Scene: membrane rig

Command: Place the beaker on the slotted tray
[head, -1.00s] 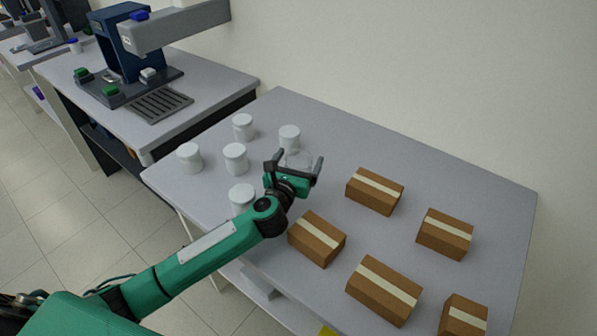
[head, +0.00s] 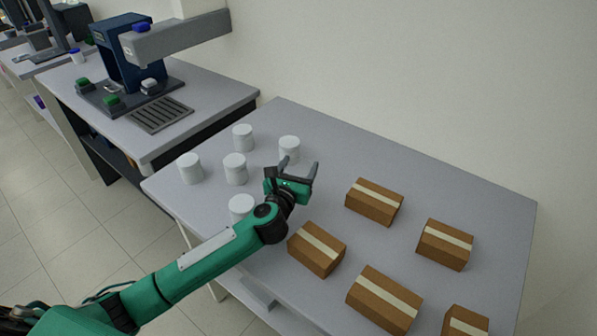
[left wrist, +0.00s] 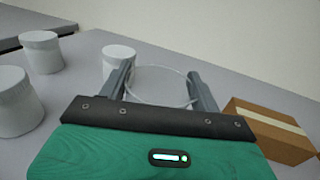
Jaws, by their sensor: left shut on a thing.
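The beaker (left wrist: 162,86) is clear glass and shows in the left wrist view as a round rim and faint wall between the fingers. My left gripper (head: 299,165) is shut on it over the grey table. In the head view the beaker is too faint to make out, so I cannot tell whether it touches the table. The slotted tray (head: 161,114) is a dark grey grille at the front of the blue machine on the bench at upper left. Its visible top is bare. My right gripper is out of view.
Several white lidded jars, one (head: 235,169) among them, stand left of the gripper. Several taped cardboard boxes, one (head: 374,202) among them, sit to the right. The blue machine (head: 128,52) has a grey arm (head: 185,37) reaching right, behind the tray. Open floor shows at left.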

